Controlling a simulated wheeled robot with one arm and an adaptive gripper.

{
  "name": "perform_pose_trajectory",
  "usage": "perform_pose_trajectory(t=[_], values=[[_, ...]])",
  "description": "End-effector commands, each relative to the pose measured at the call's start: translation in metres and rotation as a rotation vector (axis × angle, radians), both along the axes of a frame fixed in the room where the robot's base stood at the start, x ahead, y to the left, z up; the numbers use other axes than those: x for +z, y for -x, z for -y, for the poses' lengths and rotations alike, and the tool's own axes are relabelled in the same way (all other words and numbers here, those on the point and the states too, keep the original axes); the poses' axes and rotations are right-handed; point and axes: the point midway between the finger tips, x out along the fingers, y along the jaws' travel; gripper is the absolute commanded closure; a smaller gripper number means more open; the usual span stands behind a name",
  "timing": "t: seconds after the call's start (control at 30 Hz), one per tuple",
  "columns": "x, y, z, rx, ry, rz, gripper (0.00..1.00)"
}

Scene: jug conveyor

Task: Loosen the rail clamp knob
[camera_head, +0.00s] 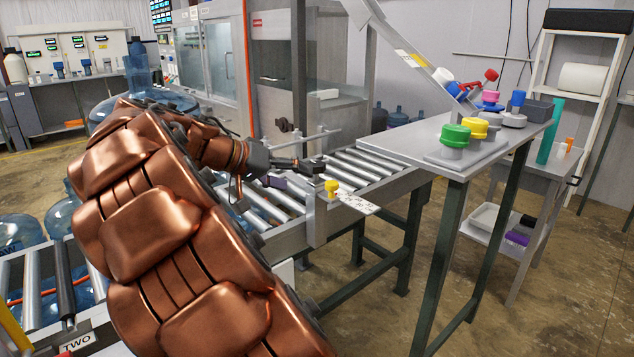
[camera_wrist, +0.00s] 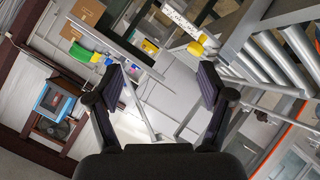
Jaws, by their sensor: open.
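The yellow rail clamp knob (camera_head: 332,187) sits on the outer side of the roller conveyor, at an upright grey bracket (camera_head: 317,215), beside a white numbered scale (camera_head: 357,202). In the wrist view the knob (camera_wrist: 197,48) shows just beyond the right fingertip, next to the scale (camera_wrist: 181,18). My gripper (camera_head: 297,173) is over the conveyor, a little left of the knob and above it in the head view. In the wrist view my gripper (camera_wrist: 162,83) is open, with nothing between its fingers. The knob appears apart from the fingers.
A guide rail (camera_head: 300,138) runs over the conveyor rollers (camera_head: 365,165) behind my gripper. A grey table (camera_head: 400,140) with several colored caps stands at the right. Blue jugs (camera_head: 20,232) lie low at the left. The floor at the front right is clear.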

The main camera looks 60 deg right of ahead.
Motion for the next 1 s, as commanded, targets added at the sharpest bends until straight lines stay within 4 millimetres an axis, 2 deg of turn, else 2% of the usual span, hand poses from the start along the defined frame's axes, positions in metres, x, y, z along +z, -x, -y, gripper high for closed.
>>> perform_pose_trajectory(t=[0.03,0.2,0.5,0.7,1.0], values=[[-0.012,-0.009,0.016,-0.032,0.066,0.013,0.2],[-0.015,-0.041,0.06,-0.109,0.29,0.087,0.2],[-0.044,-0.091,0.118,-0.176,0.624,0.275,0.2],[-0.061,-0.107,0.137,-0.194,0.745,0.385,0.2],[-0.063,-0.109,0.147,-0.2,0.789,0.436,0.2]])
